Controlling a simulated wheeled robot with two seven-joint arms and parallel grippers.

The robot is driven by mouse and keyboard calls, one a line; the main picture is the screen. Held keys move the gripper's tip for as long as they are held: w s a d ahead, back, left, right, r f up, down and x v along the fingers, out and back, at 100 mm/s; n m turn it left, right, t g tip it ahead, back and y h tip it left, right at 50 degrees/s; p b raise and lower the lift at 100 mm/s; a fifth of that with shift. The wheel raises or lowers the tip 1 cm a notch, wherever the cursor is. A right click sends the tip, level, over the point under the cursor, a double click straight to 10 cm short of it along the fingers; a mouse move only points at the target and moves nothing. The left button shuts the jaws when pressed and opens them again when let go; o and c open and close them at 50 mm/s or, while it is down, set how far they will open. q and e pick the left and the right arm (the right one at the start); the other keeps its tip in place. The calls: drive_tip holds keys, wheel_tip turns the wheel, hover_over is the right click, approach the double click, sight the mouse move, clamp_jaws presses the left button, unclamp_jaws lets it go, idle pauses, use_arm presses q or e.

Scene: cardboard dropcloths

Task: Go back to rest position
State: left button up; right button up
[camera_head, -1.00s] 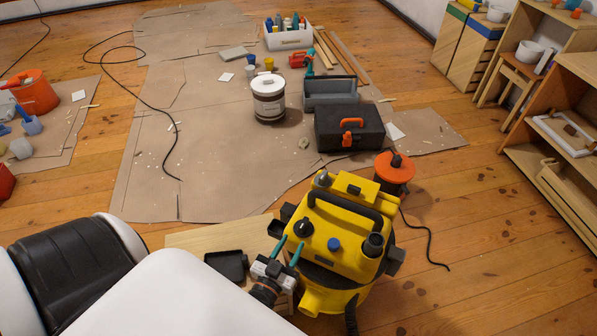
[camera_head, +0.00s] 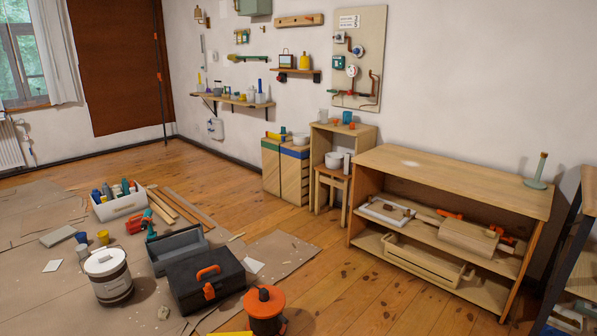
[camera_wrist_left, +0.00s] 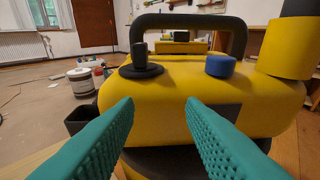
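My left gripper (camera_wrist_left: 160,112) shows in the left wrist view as two teal ridged fingers, spread apart with nothing between them. Directly in front of it is a yellow machine (camera_wrist_left: 230,95) with a black carry handle (camera_wrist_left: 190,22), a black knob (camera_wrist_left: 140,62) and a blue cap (camera_wrist_left: 220,66). I cannot tell whether the fingers touch it. In the head view only a yellow sliver of the machine (camera_head: 232,333) shows at the bottom edge. Neither gripper is in the head view, and my right gripper is in no current view.
A dropcloth (camera_head: 30,285) holds a white bucket (camera_head: 108,278), a black toolbox (camera_head: 205,285), a grey tray (camera_head: 175,250) and a white bottle caddy (camera_head: 120,203). An orange-topped container (camera_head: 265,308) stands in front. A wooden shelf unit (camera_head: 455,175) stands right. Wood floor (camera_head: 340,270) between is clear.

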use_arm(q)
drive_tip(key=s+d+f+m+g+h, duration=0.2)
drive_tip(key=s+d+f+m+g, duration=0.15)
drive_tip(key=s+f+g, duration=0.95)
drive_tip(key=s+a+g+p, duration=0.1)
drive_tip(key=s+a+p, duration=0.1)
drive_tip(key=s+p, duration=1.3)
drive_tip(key=shift+g+p, duration=0.4)
drive_tip(key=shift+p, duration=0.25)
use_arm(e)
drive_tip(key=s+d+g, duration=0.1)
drive_tip(key=s+d, duration=0.2)
drive_tip(key=s, duration=1.3)
drive_tip(key=shift+s, duration=0.3)
drive_tip(key=shift+f, duration=0.1)
